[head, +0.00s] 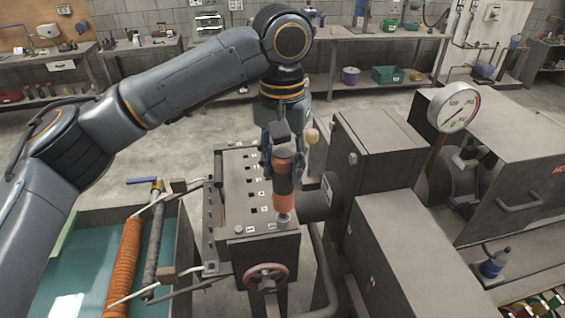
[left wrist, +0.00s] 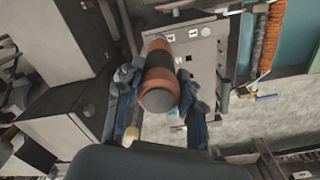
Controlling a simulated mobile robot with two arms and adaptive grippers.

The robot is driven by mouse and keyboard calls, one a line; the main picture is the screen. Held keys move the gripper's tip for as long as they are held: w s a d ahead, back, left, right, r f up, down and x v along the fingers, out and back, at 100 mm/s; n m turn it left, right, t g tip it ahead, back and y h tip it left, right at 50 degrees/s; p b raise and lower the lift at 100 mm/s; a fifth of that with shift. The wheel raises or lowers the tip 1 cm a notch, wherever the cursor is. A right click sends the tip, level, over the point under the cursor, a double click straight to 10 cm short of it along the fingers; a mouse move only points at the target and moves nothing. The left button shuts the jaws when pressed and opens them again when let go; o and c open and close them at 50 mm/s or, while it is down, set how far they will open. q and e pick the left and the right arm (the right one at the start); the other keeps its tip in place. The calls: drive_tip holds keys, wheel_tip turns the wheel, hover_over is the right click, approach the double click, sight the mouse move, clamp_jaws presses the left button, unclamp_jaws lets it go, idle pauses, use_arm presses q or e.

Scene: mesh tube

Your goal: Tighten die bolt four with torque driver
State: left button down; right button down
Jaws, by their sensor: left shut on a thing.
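The torque driver (head: 284,200) is orange and black and stands roughly upright over the near right corner of the die's top plate (head: 232,185). Its silver lower end meets the plate there; the bolt under it is hidden, so I cannot tell whether it is seated. My left gripper (head: 283,160) is shut around the driver's upper part. In the left wrist view the driver (left wrist: 160,78) sits between the fingers of the gripper (left wrist: 160,100), its end hiding part of the plate (left wrist: 200,65). A bolt head (left wrist: 205,31) shows beside it. My right gripper is out of view.
A red handwheel (head: 265,277) is on the die's near face. A pressure gauge (head: 455,107) stands on the machine at right. A water trough (head: 85,265) with an orange mesh roll (head: 124,268) lies at left. Benches line the back wall.

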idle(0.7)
use_arm(q)
drive_tip(key=shift+r, duration=3.05)
